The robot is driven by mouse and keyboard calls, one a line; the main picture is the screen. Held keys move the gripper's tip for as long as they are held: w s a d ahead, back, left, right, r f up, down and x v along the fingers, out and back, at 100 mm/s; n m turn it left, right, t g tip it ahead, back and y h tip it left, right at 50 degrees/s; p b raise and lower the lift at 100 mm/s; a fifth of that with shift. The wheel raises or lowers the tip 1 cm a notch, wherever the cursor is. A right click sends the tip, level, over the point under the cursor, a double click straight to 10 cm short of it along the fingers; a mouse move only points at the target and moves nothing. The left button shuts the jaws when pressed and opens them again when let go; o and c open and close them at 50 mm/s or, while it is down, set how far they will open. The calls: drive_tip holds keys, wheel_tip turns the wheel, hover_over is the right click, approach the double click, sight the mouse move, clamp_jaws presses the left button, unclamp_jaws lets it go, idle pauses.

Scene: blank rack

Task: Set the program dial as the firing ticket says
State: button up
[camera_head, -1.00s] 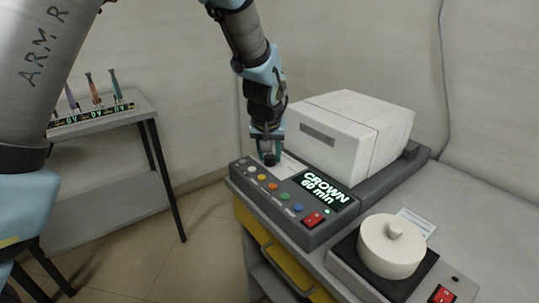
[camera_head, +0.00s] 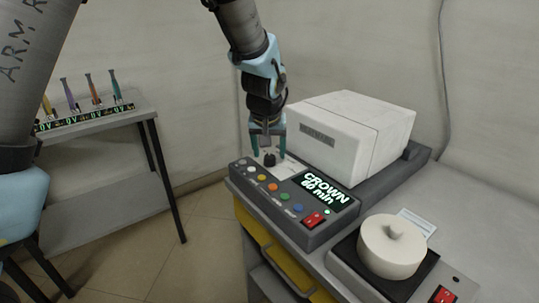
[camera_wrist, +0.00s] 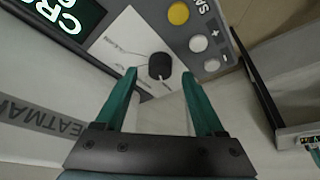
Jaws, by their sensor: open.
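The program dial (camera_wrist: 160,66) is a small black knob with a light pointer mark on a white plate (camera_wrist: 122,42) of the control panel. It also shows in the head view (camera_head: 269,159). My gripper (camera_wrist: 160,74) has its two green fingers apart, one on each side of the dial in the wrist view. In the head view my gripper (camera_head: 268,153) hangs over the dial, with fingers spread. The panel display (camera_head: 325,187) reads "CROWN 60 min". A white paper slip (camera_head: 417,223) lies at the right; its writing is too small to read.
The white furnace (camera_head: 345,135) stands right behind the panel. Several coloured buttons (camera_head: 273,187) and a red switch (camera_head: 314,219) line the panel front. A round cream lidded pot (camera_head: 390,247) sits at the right. A side table (camera_head: 100,116) holds several upright tools.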

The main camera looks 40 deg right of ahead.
drive_tip(key=b+v, duration=0.1)
drive_tip(key=v, duration=0.8)
drive_tip(key=w+a+f+n+y, duration=0.15)
drive_tip(key=w+a, duration=0.45)
drive_tip(key=a, duration=0.6)
drive_tip(key=w+a+f+n, duration=0.25)
drive_tip(key=w+a, duration=0.35)
drive_tip(key=a, duration=0.6)
drive_tip(key=s+a+f+n+p, duration=0.1)
drive_tip(key=s+a+n, duration=0.1)
drive_tip(key=a, duration=0.9)
drive_tip(key=s+a+f+n+g+y, duration=0.1)
drive_tip(key=s+a+n, duration=0.1)
drive_tip(key=a, duration=0.9)
drive_tip(key=shift+s+p, duration=0.35)
drive_tip(key=shift+s, duration=0.05)
